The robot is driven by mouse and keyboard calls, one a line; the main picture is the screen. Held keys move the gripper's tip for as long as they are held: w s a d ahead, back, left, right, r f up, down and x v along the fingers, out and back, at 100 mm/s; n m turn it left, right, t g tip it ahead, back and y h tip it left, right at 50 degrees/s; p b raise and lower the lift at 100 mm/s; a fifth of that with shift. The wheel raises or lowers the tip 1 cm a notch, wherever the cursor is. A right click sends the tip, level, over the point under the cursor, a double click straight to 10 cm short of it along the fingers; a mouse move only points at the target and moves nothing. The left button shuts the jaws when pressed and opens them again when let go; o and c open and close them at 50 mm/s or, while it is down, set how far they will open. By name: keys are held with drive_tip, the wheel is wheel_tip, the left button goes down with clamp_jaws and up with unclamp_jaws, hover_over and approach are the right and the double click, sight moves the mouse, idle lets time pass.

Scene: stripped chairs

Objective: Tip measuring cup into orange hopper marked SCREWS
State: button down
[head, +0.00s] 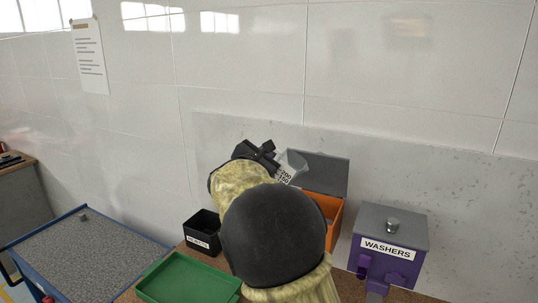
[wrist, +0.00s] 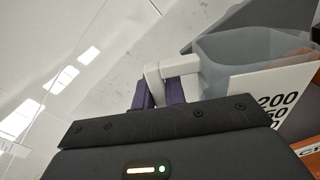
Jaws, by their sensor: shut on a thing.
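My gripper (head: 270,152) is shut on the white handle of the measuring cup (head: 293,166). In the wrist view the finger pads (wrist: 160,92) sit on either side of that handle. The cup (wrist: 240,48) is clear grey with a white scale label, and it looks tilted in the head view. I cannot tell what is inside it. The orange hopper (head: 333,208) has its grey lid (head: 318,171) raised against the wall. The cup is at the hopper's left, near its opening. My arm hides much of the hopper's front. An orange part (wrist: 306,140) and a cut-off label show in the wrist view.
A purple bin marked WASHERS (head: 388,250), with a shut grey lid, stands right of the hopper. A small black bin (head: 203,232) and a green tray (head: 185,279) are to the left. A blue-edged cart (head: 85,255) stands further left. The wall is close behind.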

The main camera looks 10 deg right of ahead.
drive_tip(key=shift+s+d+r+m+b, duration=0.15)
drive_tip(key=shift+r+m+b, duration=0.2)
drive_tip(key=shift+m+b, duration=0.35)
drive_tip(key=shift+s+d+r+m+b, duration=0.15)
drive_tip(key=shift+r+m+b, duration=0.3)
drive_tip(key=shift+b, duration=0.4)
idle(0.5)
drive_tip(key=shift+s+d+r+m+b, duration=0.15)
drive_tip(key=shift+d+m+b, duration=0.1)
drive_tip(key=shift+m+b, duration=0.5)
drive_tip(key=shift+s+d+r+m+b, duration=0.15)
drive_tip(key=shift+m+b, duration=0.25)
drive_tip(key=shift+b, duration=0.65)
drive_tip(key=shift+s+d+r+m+b, duration=0.1)
drive_tip(key=shift+s+d+m+b, duration=0.2)
drive_tip(key=shift+m+b, duration=0.5)
drive_tip(key=shift+s+d+r+m+b, duration=0.1)
drive_tip(key=shift+d+m+b, duration=0.3)
drive_tip(key=shift+b, duration=0.65)
idle(0.3)
drive_tip(key=shift+s+d+f+m+b, duration=0.1)
drive_tip(key=shift+s+d+m+b, duration=0.35)
drive_tip(key=shift+b, duration=0.55)
drive_tip(key=shift+s+d+f+m+b, duration=0.1)
drive_tip(key=shift+d+m+b, duration=0.15)
drive_tip(key=shift+m+b, duration=0.6)
